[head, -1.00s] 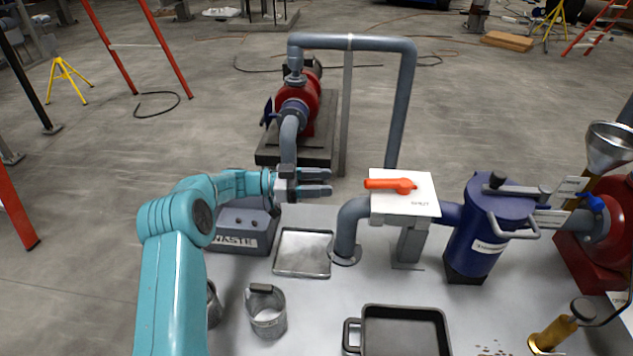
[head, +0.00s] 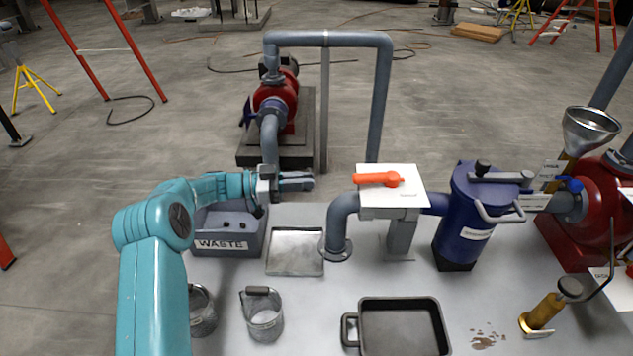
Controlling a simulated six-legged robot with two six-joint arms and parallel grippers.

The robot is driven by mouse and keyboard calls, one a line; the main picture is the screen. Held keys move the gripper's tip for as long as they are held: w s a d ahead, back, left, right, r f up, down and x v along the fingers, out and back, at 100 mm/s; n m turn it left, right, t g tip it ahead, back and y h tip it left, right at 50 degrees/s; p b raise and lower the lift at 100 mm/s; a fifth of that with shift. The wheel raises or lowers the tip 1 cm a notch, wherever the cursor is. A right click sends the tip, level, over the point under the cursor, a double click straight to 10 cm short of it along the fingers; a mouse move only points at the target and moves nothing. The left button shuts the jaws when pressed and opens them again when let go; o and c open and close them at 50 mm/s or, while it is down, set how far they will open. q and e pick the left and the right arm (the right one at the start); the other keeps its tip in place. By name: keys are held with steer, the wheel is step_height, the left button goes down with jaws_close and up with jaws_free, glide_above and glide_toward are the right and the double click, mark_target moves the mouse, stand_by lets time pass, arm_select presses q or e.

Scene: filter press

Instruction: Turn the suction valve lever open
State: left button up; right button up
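The suction valve lever (head: 372,179) is orange. It lies across a white plate (head: 412,186) on top of the valve, with its round hub near the plate's middle and its handle pointing left. Small lettering on the plate's front edge is too faint to read now. My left gripper (head: 297,181) is left of the lever, apart from it, with its fingers pointing right toward the handle. Its two fingers lie close together with nothing visible between them. My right gripper is not in view.
A grey pipe (head: 340,217) rises beside the valve. A blue strainer (head: 468,215) stands right of it. The grey waste bin (head: 228,240), a shallow tray (head: 296,252), metal cups (head: 262,316) and a black pan (head: 402,330) sit on the bench. A tall pipe loop (head: 330,40) stands behind.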

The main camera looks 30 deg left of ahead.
arm_select(q)
steer(key=r+t, duration=0.1)
steer(key=w+a+r+m+t, duration=0.1)
steer(key=r+t, duration=0.1)
steer(key=shift+w+a+r, duration=0.2)
steer(key=shift+r, duration=0.05)
jaws_close()
steer(key=w+a+r+n+t+y, duration=0.2)
steer(key=a+r+n+t+y, duration=0.15)
steer(key=t, duration=0.45)
steer(key=n+g+y+b, duration=0.4)
steer(key=n+g+y, duration=0.3)
steer(key=n+y, duration=1.2)
glide_toward(370, 182)
steer(key=w+a+m+y, duration=0.1)
steer(key=w, duration=0.1)
steer(key=w+a+f+m, duration=0.1)
steer(key=w, duration=0.1)
steer(key=w+a+m+y+p, duration=0.1)
steer(key=w, duration=0.1)
steer(key=shift+f+y, duration=0.25)
steer(key=shift+y, duration=0.1)
